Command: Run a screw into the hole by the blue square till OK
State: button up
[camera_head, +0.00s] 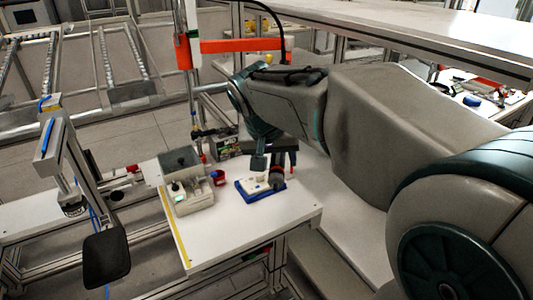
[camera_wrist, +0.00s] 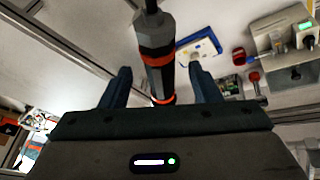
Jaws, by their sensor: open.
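A screwdriver (camera_wrist: 155,60), dark grey with orange bands, stands between the two fingers of my gripper (camera_wrist: 159,74) in the wrist view. The fingers are apart, one on each side of it, and I cannot tell whether either touches it. In the head view my gripper (camera_head: 268,163) is low over the table, by a blue tray (camera_head: 244,193) with a pale part (camera_head: 255,184) on it. The tray also shows in the wrist view (camera_wrist: 183,46), beyond the right finger. The screw hole and the blue square are too small to make out, and no screw is visible.
A grey box unit (camera_head: 194,206) stands left of the tray; its green display (camera_wrist: 305,26) shows in the wrist view. A red cup-like item (camera_head: 218,177) sits between them. A small panel device (camera_head: 226,147) is behind. The table's front (camera_head: 235,235) is clear.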

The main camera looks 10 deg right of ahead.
jog(key=shift+x, duration=2.35)
